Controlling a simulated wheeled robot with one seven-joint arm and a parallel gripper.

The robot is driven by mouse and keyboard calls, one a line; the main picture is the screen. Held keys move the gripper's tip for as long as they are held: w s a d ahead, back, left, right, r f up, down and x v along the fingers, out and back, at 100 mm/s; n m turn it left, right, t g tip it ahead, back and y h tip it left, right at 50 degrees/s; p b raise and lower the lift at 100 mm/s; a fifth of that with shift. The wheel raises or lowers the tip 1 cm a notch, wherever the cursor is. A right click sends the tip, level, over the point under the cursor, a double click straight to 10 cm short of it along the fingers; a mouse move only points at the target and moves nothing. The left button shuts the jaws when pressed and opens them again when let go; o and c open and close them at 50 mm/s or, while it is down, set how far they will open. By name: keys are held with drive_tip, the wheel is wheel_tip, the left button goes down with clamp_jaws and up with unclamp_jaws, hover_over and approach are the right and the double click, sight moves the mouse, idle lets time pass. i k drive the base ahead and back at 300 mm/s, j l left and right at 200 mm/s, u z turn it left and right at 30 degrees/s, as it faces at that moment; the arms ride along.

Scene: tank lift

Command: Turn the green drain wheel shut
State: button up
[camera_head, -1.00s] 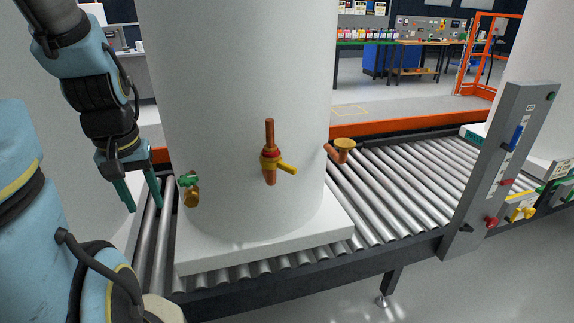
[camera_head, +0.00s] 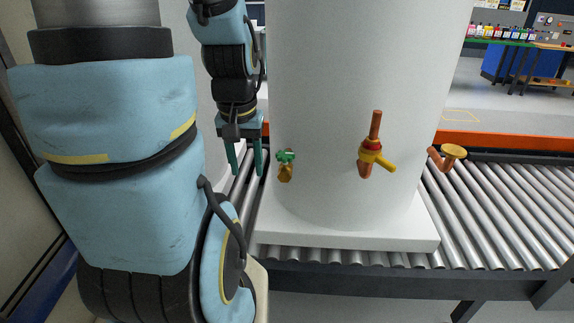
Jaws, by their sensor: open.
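The green drain wheel (camera_head: 286,156) sits on a small brass drain fitting (camera_head: 285,173) low on the left side of the white tank (camera_head: 350,60). My gripper (camera_head: 246,172) points down with its two green fingers apart and nothing between them. It is just left of the wheel in the picture, with a visible gap; the depth between them is hard to tell. How far the wheel is turned cannot be seen.
A copper pipe with a yellow lever valve (camera_head: 372,152) stands on the tank's front. A copper elbow with a brass cap (camera_head: 452,152) juts out at its right. The tank's white base (camera_head: 340,240) rests on a roller conveyor (camera_head: 500,200). An orange rail (camera_head: 510,142) runs behind.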

sight(285, 156)
drive_tip(key=j, duration=0.85)
drive_tip(key=k+j, duration=0.1)
drive_tip(key=j, duration=0.8)
